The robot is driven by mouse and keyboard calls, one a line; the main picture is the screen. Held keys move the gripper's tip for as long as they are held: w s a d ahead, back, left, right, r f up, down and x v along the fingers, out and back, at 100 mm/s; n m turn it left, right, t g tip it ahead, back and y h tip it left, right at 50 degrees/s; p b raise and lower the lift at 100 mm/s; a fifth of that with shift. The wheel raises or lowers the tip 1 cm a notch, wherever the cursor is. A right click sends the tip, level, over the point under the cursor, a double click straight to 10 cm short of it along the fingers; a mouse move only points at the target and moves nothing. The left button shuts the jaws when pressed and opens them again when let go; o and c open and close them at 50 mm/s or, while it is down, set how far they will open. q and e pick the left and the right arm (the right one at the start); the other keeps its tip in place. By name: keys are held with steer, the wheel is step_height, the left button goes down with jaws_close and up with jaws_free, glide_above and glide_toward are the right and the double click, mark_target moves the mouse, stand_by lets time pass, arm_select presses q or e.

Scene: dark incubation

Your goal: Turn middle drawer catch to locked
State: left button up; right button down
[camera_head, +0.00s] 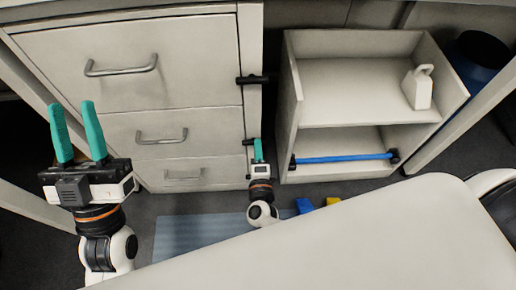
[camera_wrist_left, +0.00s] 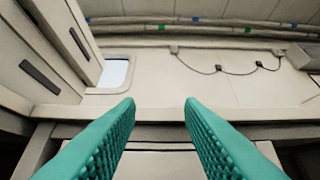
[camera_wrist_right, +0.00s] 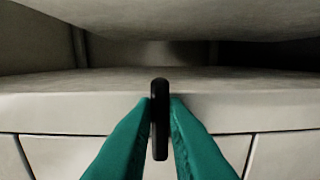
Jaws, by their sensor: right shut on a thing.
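The cabinet on the left has a top drawer (camera_head: 130,95), a middle drawer (camera_head: 215,125) and a bottom drawer (camera_head: 215,172), all closed. A black catch (camera_head: 252,80) lies horizontal on the post beside the top drawer. Beside the middle drawer, the middle catch (camera_head: 247,142) shows only partly behind my right gripper (camera_head: 258,149). In the right wrist view, a black bar, the catch (camera_wrist_right: 160,120), stands upright in the picture between the teal fingers of my right gripper (camera_wrist_right: 160,115), which are shut on it. My left gripper (camera_head: 80,132) is open and empty, raised at the left.
An open shelf unit (camera_head: 288,95) stands to the right, with a white jug-like thing (camera_head: 418,88) and a blue bar (camera_head: 343,158). A blue mat (camera_head: 185,235) and small blue (camera_head: 304,205) and yellow (camera_head: 333,201) blocks lie on the floor. A pale surface (camera_head: 370,235) fills the front right.

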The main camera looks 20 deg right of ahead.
steer(key=shift+s+f, duration=0.1)
steer(key=c, duration=1.4)
jaws_free()
steer(key=shift+c, duration=0.2)
